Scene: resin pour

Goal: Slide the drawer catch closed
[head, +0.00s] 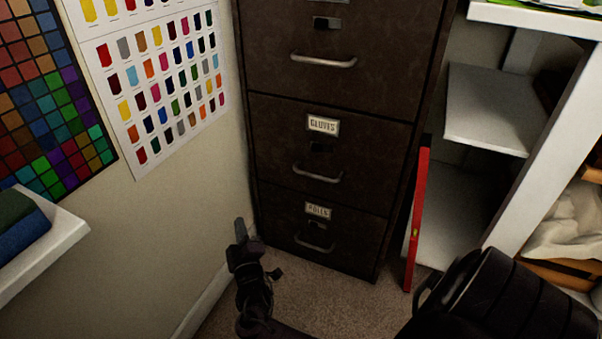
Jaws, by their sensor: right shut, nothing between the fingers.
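A dark brown filing cabinet (345,95) stands in the corner with its drawers looking closed. Small dark catches sit above the curved metal handles: one on the upper drawer (327,23), one on the labelled middle drawer (320,146) and one on the bottom drawer (317,226). I cannot tell whether any catch is slid closed. My right gripper (240,230) is shut and empty. It appears in front of the cabinet's lower left corner, left of the bottom drawer's catch and apart from it. My left gripper is not in view.
A wall with colour charts (160,70) is close on the left, with a white shelf (45,245) below. A red level-like bar (418,215) leans beside the cabinet's right side. White shelving (545,150) stands at right.

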